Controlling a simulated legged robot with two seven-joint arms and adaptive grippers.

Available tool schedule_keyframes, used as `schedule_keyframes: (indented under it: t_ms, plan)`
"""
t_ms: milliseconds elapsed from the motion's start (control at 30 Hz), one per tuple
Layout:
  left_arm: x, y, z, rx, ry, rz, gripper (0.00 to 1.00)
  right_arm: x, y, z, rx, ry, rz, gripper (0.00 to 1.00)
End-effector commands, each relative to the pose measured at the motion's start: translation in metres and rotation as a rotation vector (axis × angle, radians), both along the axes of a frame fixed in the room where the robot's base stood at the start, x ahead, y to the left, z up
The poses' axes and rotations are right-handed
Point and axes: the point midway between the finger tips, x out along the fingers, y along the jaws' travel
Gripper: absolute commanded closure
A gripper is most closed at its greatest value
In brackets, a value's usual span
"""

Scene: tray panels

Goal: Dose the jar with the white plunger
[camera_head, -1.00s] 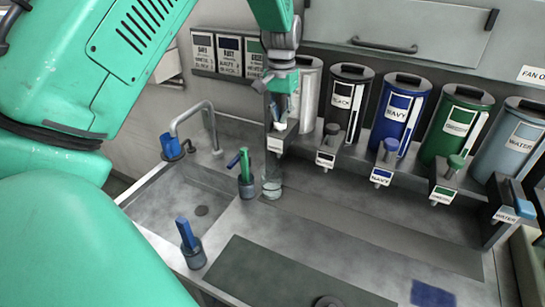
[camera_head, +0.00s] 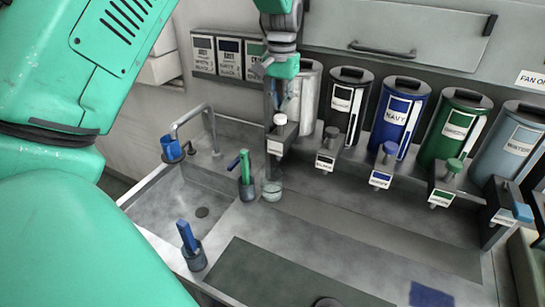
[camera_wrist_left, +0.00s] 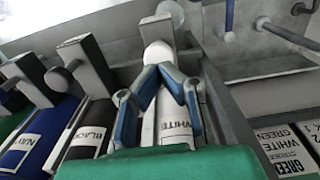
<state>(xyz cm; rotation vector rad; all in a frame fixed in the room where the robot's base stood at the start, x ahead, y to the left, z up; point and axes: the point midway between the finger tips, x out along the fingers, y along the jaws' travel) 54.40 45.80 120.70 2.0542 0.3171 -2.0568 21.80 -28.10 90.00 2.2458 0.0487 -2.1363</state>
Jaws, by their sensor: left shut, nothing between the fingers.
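The white plunger (camera_head: 280,119) is a pale knob on the leftmost dispenser of the row. It stands up clear above its label block. The jar (camera_head: 271,188), small and glassy, stands on the counter below that dispenser; its contents are too small to tell. My left gripper (camera_head: 279,100) is shut and empty, pointing down just above and behind the plunger. In the left wrist view its blue-grey fingers (camera_wrist_left: 158,80) meet in front of the white canister (camera_wrist_left: 172,122), with the pale plunger knob (camera_wrist_left: 157,53) beyond the tips. My right gripper is out of view.
Black (camera_head: 346,100), navy (camera_head: 393,118), green (camera_head: 457,130) and water (camera_head: 508,150) canisters stand to the right with their own plungers. Green- and blue-handled tools (camera_head: 245,170) (camera_head: 188,240) stand in holders. A tap (camera_head: 210,125) and blue cup (camera_head: 171,147) are at left.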

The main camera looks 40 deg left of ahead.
Motion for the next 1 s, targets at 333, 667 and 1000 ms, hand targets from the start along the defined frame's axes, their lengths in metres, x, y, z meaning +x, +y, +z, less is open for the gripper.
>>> schedule_keyframes:
  t_ms: [333, 667, 1000]
  plan:
    - [0.0, 0.0, 0.0, 0.0, 0.0, 0.0, 1.0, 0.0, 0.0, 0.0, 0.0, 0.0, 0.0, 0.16]
    - [0.0, 0.0, -0.008, 0.0, 0.0, 0.0, 1.0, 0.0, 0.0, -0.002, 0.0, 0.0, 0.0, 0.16]
    - [0.0, 0.0, -0.02, 0.0, 0.001, 0.0, 1.0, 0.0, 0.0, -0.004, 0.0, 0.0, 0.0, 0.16]
